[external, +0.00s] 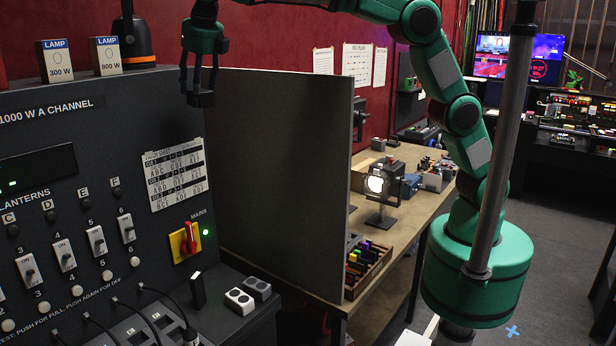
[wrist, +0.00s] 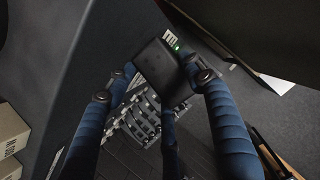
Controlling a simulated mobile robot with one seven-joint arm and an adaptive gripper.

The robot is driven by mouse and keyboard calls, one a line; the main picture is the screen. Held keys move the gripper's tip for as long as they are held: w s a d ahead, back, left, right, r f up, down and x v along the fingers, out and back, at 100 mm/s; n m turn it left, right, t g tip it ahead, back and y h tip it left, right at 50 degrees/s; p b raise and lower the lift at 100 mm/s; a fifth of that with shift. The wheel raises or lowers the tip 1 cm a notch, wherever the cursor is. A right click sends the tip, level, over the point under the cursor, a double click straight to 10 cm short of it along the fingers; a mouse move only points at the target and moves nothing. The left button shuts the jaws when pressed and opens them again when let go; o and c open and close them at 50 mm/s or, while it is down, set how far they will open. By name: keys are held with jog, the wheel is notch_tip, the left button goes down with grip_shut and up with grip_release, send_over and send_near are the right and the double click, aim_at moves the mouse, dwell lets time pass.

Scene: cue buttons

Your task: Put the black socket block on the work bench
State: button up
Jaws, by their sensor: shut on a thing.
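My gripper (external: 201,92) hangs high in front of the dark lamp panel, left of the grey partition. In the wrist view its blue-sleeved fingers (wrist: 165,85) are shut on a black block (wrist: 157,64), which looks like the black socket block. In the external view the block is hard to tell from the dark fingers. The work bench (external: 425,190) has a pale wooden top and stands beyond the partition, to the right of my gripper.
The tall grey partition (external: 285,150) stands between my gripper and the bench. A lit lantern (external: 377,184) and a tray of coloured pieces (external: 370,265) are on the bench. Two lamp boxes (external: 107,56) stand on the panel top. Grey blocks (external: 240,301) lie on the panel's ledge.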

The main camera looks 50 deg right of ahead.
jog(key=s+a+f+b, duration=0.1)
jog(key=s+a+f, duration=0.3)
jog(key=f, duration=0.9)
jog(key=s+a+f+n+b, duration=0.1)
jog(key=s+a+f, duration=0.3)
jog(key=f, duration=1)
jog(key=s+a+f+n+y+b, duration=0.1)
jog(key=s+a+f, duration=0.3)
jog(key=f, duration=0.9)
jog(key=shift+s+a+f, duration=0.15)
jog(key=shift+a+f, duration=0.1)
jog(key=shift+a, duration=0.25)
send_over(210, 316)
jog(key=s, duration=0.2)
notch_tip(210, 316, down, 14)
jog(key=shift+w+a+f+b, duration=0.1)
jog(key=shift+w+b, duration=0.05)
jog(key=shift+b, duration=0.25)
jog(key=shift+f, duration=1.9)
jog(key=shift+f, duration=0.15)
